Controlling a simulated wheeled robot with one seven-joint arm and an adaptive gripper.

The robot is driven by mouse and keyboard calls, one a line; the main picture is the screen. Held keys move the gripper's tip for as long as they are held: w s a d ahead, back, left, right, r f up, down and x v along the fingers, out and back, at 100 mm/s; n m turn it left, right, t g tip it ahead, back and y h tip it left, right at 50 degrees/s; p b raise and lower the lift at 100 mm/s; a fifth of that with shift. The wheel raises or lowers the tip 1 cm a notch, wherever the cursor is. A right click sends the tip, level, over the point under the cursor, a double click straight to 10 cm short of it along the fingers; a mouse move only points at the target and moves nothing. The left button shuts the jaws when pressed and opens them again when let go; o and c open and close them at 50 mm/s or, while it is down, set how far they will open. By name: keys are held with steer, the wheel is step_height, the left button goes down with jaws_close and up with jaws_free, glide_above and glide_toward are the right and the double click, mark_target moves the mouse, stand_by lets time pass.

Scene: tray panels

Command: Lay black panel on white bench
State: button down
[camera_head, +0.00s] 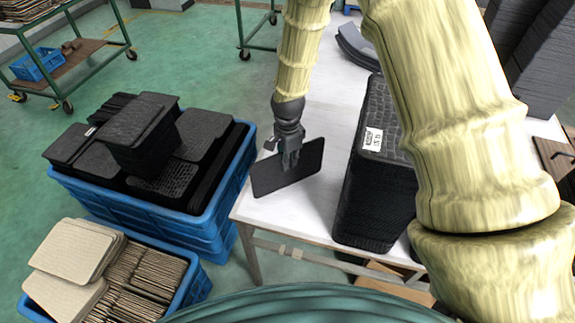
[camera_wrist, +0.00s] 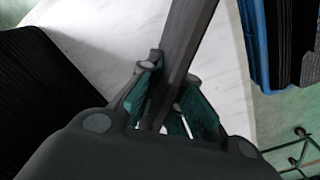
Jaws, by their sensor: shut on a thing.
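A thin black panel (camera_head: 288,172) with rounded corners is held on edge by my gripper (camera_head: 290,158), over the near left part of the white bench (camera_head: 325,193). Its lower edge is close to the bench top; I cannot tell whether it touches. In the wrist view my gripper (camera_wrist: 165,105) is shut on the panel (camera_wrist: 187,45), which shows nearly edge-on between the green finger pads. The white bench (camera_wrist: 110,35) lies behind it in that view.
A tall stack of black panels (camera_head: 375,190) stands on the bench to the right. Left of the bench, a blue crate (camera_head: 190,222) holds more black panels. A second blue crate (camera_head: 195,285) holds tan panels. A green cart (camera_head: 88,62) is at the back left.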

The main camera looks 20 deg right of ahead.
steer(key=shift+s+f, duration=0.2)
steer(key=shift+f, duration=0.1)
steer(key=c, duration=1.9)
jaws_free()
steer(key=shift+w+f, duration=0.1)
steer(key=o, duration=0.3)
steer(key=shift+r, duration=0.25)
steer(key=shift+r+b, duration=1.9)
steer(key=shift+r, duration=4.05)
steer(key=shift+f, duration=0.15)
